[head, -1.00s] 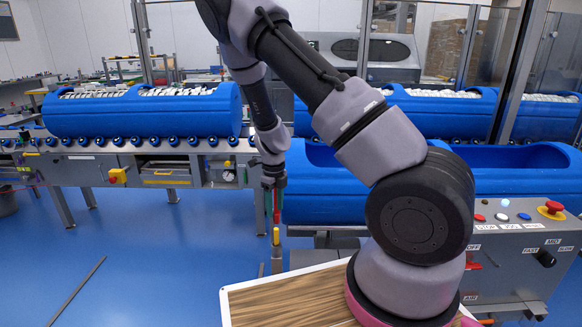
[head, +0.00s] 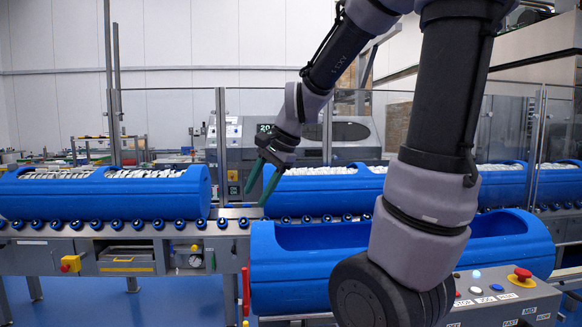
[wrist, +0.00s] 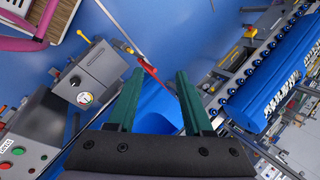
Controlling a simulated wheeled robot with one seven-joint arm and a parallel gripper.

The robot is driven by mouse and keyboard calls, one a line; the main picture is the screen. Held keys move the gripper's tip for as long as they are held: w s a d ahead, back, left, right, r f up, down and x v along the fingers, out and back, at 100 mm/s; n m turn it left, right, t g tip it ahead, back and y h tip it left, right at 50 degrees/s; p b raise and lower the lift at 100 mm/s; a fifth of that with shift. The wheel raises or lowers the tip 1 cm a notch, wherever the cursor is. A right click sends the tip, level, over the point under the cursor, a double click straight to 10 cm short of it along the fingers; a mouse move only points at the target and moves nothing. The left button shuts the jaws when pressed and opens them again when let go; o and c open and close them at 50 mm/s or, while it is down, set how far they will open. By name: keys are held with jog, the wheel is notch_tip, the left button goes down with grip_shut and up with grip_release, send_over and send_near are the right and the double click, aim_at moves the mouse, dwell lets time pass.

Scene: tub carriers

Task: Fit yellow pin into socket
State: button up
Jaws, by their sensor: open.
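My gripper (head: 256,198) has two green fingers, spread apart and empty, pointing down and left in front of the conveyor. In the wrist view the open fingers (wrist: 157,74) point toward the blue floor. A red upright handle (head: 245,290) stands below the gripper in the head view, with a bit of yellow (head: 245,323) at the bottom edge. A red piece on a thin rod (wrist: 148,68) shows between the fingertips in the wrist view, apparently beyond them. I cannot make out for certain which yellow part is the pin, nor the socket.
A long blue tub (head: 285,285) stands right of the red handle. Another blue tub with white contents (head: 200,190) sits on the roller conveyor (head: 120,225). A control panel (head: 490,300) with coloured buttons is at lower right. Open blue floor (head: 165,305) lies below left.

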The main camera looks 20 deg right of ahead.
jog(key=s+d+r+n+t+h, duration=0.1)
jog(key=s+d+r+n, duration=0.1)
jog(key=s+r+n, duration=0.1)
jog(key=s+d+r+n+t+h, duration=0.1)
jog(key=s+r+n, duration=0.3)
jog(key=s, duration=0.4)
jog(key=shift+d+n+t, duration=0.35)
jog(key=shift+n+t, duration=0.05)
jog(key=shift+t, duration=0.2)
